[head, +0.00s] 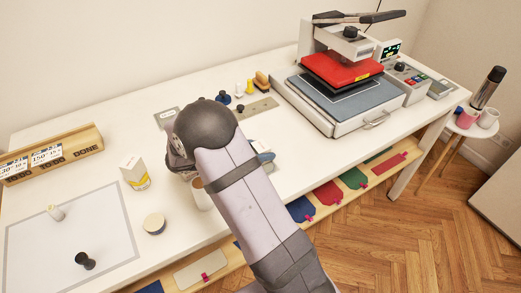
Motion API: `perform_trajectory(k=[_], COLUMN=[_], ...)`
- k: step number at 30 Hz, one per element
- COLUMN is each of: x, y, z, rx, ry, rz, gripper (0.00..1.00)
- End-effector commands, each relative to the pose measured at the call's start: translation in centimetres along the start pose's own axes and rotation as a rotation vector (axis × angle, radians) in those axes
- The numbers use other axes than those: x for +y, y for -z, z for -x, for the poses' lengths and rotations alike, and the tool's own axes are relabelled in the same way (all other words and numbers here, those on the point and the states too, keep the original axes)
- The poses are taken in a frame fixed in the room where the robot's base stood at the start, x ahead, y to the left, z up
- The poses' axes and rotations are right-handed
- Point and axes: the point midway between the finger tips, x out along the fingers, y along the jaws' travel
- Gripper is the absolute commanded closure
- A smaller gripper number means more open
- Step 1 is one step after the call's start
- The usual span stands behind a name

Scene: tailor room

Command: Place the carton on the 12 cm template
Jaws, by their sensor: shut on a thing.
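A white carton with a yellow band (134,172) stands upright on the white table, left of my gripper (181,158). My gripper is mostly hidden by my own arm, and its fingertips cannot be made out. A pale, tan-topped object (200,194) shows just below it, partly covered by the arm; it appears to be in the jaws, though the contact is hidden. No 12 cm marking is readable. A small grey plate (163,118) lies behind the gripper; I cannot tell whether it is the template.
A pale outlined sheet (62,252) bears a cream piece and a black piece. A round tin (154,224) stands beside it. A wooden rack (55,155) is at left, a red heat press (341,70) at right. Coloured plates (352,178) lie on the lower shelf.

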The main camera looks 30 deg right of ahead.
Motion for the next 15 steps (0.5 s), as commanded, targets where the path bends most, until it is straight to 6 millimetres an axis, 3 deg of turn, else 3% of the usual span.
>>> perform_trajectory(k=[7,8,9,15], x=[0.00,0.00,0.00,0.01], y=[-0.33,-0.29,-0.27,-0.26], z=[-0.14,-0.12,-0.11,-0.11], rx=[0.000,0.000,0.000,0.000], ry=[0.000,0.000,0.000,0.000], rz=[0.001,0.001,0.001,0.001], gripper=[0.84,0.54,0.45,0.43])
